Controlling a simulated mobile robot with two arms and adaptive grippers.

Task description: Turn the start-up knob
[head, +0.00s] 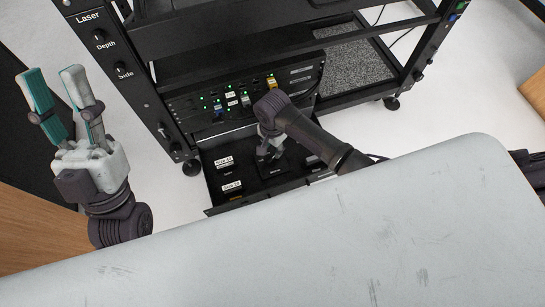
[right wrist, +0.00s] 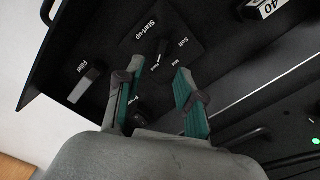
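The start-up knob (right wrist: 160,50) is a small dark knob on a square black plate in the right wrist view. The plate carries the label "Start-up" and smaller position words around the knob. My right gripper (right wrist: 157,72) is open, its two teal-padded fingers apart on either side below the knob; I cannot tell whether either touches it. In the head view my right gripper (head: 268,150) points down at the black pulled-out panel (head: 212,190) and hides the knob. My left gripper (head: 54,82) is open and empty at the left, with its fingers pointing up.
White floor lies between my left gripper and the rack.

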